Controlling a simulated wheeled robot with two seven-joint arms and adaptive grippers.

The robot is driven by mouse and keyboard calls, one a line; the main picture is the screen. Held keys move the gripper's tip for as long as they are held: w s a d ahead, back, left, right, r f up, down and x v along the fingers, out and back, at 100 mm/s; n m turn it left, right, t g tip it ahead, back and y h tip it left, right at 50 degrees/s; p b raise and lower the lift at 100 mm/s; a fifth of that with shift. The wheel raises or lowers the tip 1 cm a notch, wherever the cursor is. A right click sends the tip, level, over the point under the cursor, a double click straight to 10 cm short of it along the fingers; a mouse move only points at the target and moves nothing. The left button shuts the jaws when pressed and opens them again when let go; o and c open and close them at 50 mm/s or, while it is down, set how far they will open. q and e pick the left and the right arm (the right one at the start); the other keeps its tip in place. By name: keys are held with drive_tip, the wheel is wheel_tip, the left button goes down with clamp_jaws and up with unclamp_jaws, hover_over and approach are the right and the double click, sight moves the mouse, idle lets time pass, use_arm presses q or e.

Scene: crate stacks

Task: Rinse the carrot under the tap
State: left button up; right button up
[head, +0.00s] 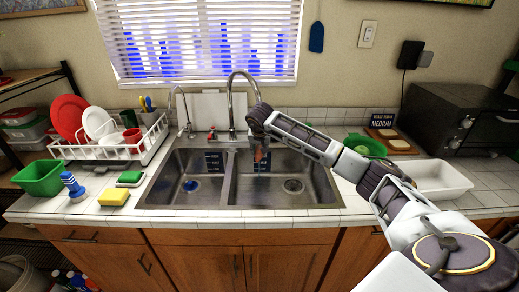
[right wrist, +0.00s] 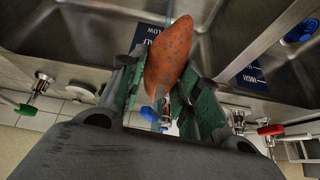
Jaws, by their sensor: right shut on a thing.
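The carrot (right wrist: 168,58) is orange with dark specks. My right gripper (right wrist: 160,92) is shut on it, with a green-padded finger on either side, and one end sticks out past the fingertips. In the head view the carrot (head: 259,155) hangs from my right gripper (head: 259,142) over the right basin of the steel sink (head: 285,163). The tall curved tap (head: 232,100) stands behind the sink, its spout end close to my right wrist. Part of the tap is hidden by the arm, and I cannot tell whether water runs. My left gripper is not in view.
A dish rack (head: 120,145) with plates, a green tub (head: 40,177), a brush (head: 73,186) and a yellow sponge (head: 114,197) stand left of the sink. A white tray (head: 440,176), a green bowl (head: 368,146) and a dark oven (head: 450,115) stand on the right.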

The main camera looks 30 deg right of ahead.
sight(260, 157)
drive_tip(key=shift+s+d, duration=0.25)
drive_tip(key=shift+d, duration=0.15)
idle(0.8)
drive_tip(key=shift+w+a, duration=0.25)
drive_tip(key=shift+a, duration=0.15)
idle(0.7)
drive_tip(key=shift+s+a+p, duration=0.1)
drive_tip(key=shift+s+p, duration=0.05)
drive_tip(key=shift+p, duration=0.15)
drive_tip(key=shift+s+a+r+p, duration=0.2)
drive_tip(key=shift+s+a, duration=0.2)
drive_tip(key=shift+s, duration=0.3)
drive_tip(key=shift+s+a+r+p, duration=0.15)
drive_tip(key=shift+s+a+p, duration=0.2)
drive_tip(key=shift+s, duration=0.3)
drive_tip(key=shift+s+a+r+p, duration=0.1)
drive_tip(key=shift+s+a+r, duration=0.1)
drive_tip(key=shift+s+a, duration=0.4)
drive_tip(key=shift+s+a+r+p, duration=0.15)
drive_tip(key=shift+s+a, duration=0.25)
drive_tip(key=shift+s, duration=0.35)
drive_tip(key=shift+s+a+r+p, duration=0.15)
drive_tip(key=shift+s+a, duration=0.25)
drive_tip(key=shift+s, duration=0.3)
drive_tip(key=shift+s+a+r+p, duration=0.15)
drive_tip(key=shift+s+a, duration=0.25)
drive_tip(key=shift+s, duration=0.35)
